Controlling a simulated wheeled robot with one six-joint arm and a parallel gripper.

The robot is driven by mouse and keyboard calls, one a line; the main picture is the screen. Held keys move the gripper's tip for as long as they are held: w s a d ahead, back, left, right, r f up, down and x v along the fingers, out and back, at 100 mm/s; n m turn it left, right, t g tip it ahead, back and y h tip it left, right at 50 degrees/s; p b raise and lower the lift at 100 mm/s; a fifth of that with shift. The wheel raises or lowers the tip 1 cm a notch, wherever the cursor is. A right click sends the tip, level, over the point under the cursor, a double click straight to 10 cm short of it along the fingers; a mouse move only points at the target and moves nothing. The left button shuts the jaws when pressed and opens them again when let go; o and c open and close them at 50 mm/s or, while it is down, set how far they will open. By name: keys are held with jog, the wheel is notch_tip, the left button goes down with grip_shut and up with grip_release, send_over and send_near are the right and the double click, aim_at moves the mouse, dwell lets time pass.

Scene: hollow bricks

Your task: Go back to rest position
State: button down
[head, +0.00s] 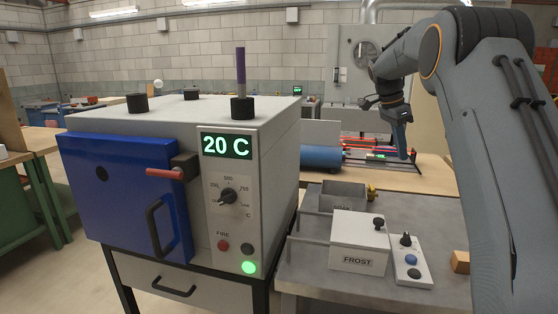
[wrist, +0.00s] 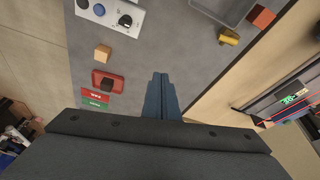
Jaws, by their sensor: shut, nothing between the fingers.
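My gripper (head: 404,152) hangs from my arm at the right of the head view, fingers pointing down, above the far part of the grey bench. In the wrist view its fingers (wrist: 160,82) are pressed together with nothing between them. The bench top (wrist: 190,55) lies below, and the fingers touch nothing that I can see.
A kiln (head: 270,112) with a shut blue door (head: 125,190) reads 20 C at left. A FROST box (head: 357,236) and a grey bin (head: 342,193) stand on the bench. A tan block (wrist: 103,52) and a red tray (wrist: 120,83) lie near the bench's edge.

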jog(key=s+a+f+n+y, duration=0.1)
jog(key=s+a+f+n, duration=0.3)
jog(key=s, duration=0.3)
jog(key=s+a+f+n+t+y, duration=0.1)
jog(key=s+a+f+n, duration=0.3)
jog(key=s, duration=0.4)
jog(key=s+a+f+n+t+y, duration=0.1)
jog(key=s+a+f+n, duration=0.4)
jog(key=s+a, duration=0.2)
jog(key=shift+s+a+f+n, duration=0.1)
jog(key=shift+s+a+n, duration=0.2)
jog(key=s+a+f+n, duration=0.2)
jog(key=s, duration=0.4)
jog(key=s+a+f+n, duration=0.1)
jog(key=s+f+n, duration=0.15)
jog(key=s, duration=0.45)
jog(key=s+f+g+b, duration=0.1)
jog(key=s+f+b, duration=0.2)
jog(key=f+b, duration=0.4)
jog(key=shift+a+f+g+y+b, duration=0.15)
jog(key=shift+f+g+y+b, duration=0.25)
jog(key=shift+f, duration=0.55)
jog(key=shift+s, duration=0.1)
